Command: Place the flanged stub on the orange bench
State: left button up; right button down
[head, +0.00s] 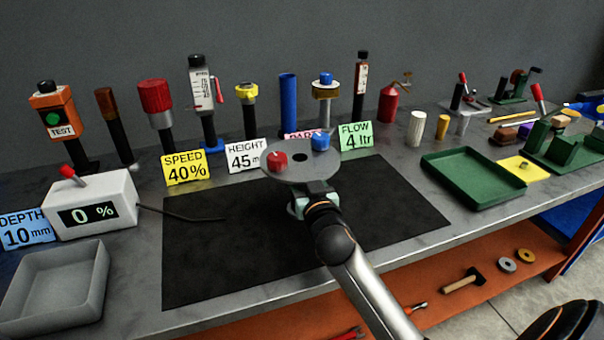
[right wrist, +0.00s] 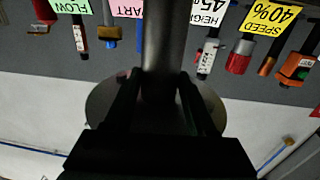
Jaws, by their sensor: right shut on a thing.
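My right gripper (head: 312,203) is shut on the flanged stub above the black mat. Its round grey flange (head: 298,174), with a dark centre hole, faces up in the head view. In the right wrist view the dark stem (right wrist: 165,40) runs between the fingers, with the flange (right wrist: 102,100) beside them. A red knob (head: 277,161) and a blue knob (head: 320,141) show at the flange; I cannot tell whether they are on it. The orange bench (head: 400,296) lies low, below the grey worktop's front edge. My left gripper is not in view.
A black mat (head: 230,255) covers the middle of the grey worktop. A green tray (head: 471,200) is right, a grey tray (head: 20,318) left. Tools and signs line the back. A hammer (head: 462,281) and two rings, one grey (head: 507,265), lie on the orange surface.

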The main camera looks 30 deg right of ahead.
jog(key=shift+c, duration=1.1)
grip_release()
jog(key=shift+r, duration=0.15)
jog(key=shift+s+a, duration=0.15)
jog(key=shift+s, duration=0.1)
jog(key=v, duration=1.1)
jog(key=shift+s+b, duration=0.25)
jog(key=shift+b, duration=0.05)
